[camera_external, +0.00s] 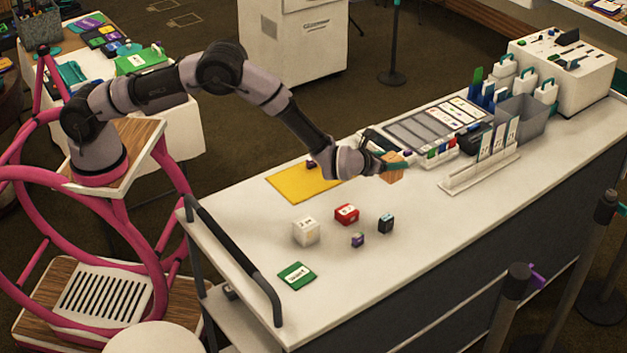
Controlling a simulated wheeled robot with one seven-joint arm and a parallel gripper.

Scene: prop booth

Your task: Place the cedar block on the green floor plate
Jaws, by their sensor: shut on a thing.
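The cedar block (392,175), a small tan-brown block, is held in my gripper (396,165) above the white counter, right of the yellow plate. The fingers are shut on it and partly hide it. The green floor plate (297,275) appears to be the small flat green square with a white label near the counter's front left end. Nothing lies on it. My gripper is well behind and to the right of it.
A yellow plate (300,184) lies at the back with a small purple thing on it. A white block (306,231), a red block (346,214), a dark block (386,223) and a purple cube (357,240) stand between gripper and green plate. A card rack (480,170) is at right.

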